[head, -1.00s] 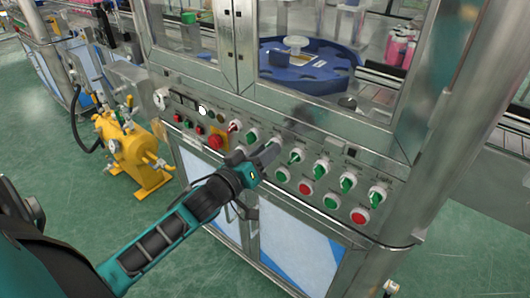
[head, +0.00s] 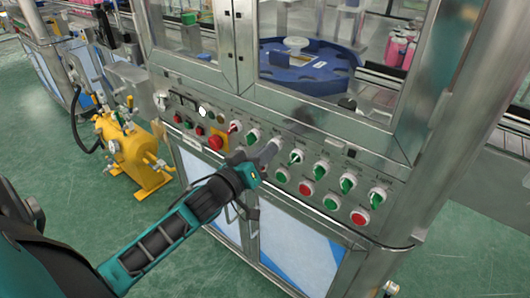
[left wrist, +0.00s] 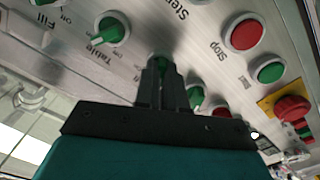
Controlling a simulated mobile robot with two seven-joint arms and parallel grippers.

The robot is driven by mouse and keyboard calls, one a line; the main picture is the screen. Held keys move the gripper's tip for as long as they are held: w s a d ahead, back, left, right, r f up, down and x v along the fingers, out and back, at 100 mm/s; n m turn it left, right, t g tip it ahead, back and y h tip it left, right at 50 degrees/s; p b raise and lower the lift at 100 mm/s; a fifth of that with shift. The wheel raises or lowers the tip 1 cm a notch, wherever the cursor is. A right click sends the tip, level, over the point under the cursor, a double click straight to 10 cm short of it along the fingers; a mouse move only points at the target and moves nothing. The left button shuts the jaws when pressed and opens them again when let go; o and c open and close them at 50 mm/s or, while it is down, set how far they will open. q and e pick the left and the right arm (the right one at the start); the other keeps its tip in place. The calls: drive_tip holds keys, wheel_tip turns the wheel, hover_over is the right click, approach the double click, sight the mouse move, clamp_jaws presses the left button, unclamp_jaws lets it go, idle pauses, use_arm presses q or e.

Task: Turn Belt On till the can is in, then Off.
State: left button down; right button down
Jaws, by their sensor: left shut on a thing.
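My left gripper (head: 269,151) is at the front control panel (head: 400,222), its fingers over one switch in the upper row. In the left wrist view my left gripper (left wrist: 160,75) is shut on a green knob (left wrist: 159,62). The fingers hide most of this knob, and its label cannot be read. Beside it is the green knob labelled Table (left wrist: 112,29). Another green knob (left wrist: 195,96) sits on its other side. I cannot make out a single can at the machine's entry. My right gripper is not in view.
A red emergency button (head: 215,142) is left of my gripper. Round start and stop buttons, such as a red one (head: 306,188), lie below the knobs. Behind glass is a blue star wheel (head: 310,80); pink cans (head: 398,50) stand at the back right. A yellow pump (head: 130,150) stands left.

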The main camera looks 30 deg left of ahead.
use_arm(q)
drive_tip(key=shift+m+p, duration=0.3)
drive_tip(key=shift+d+m+p, duration=0.1)
drive_tip(key=shift+m+p, duration=2.3)
drive_tip(key=shift+m, duration=3.2)
drive_tip(key=c, duration=1.2)
unclamp_jaws()
drive_tip(key=shift+s, duration=0.1)
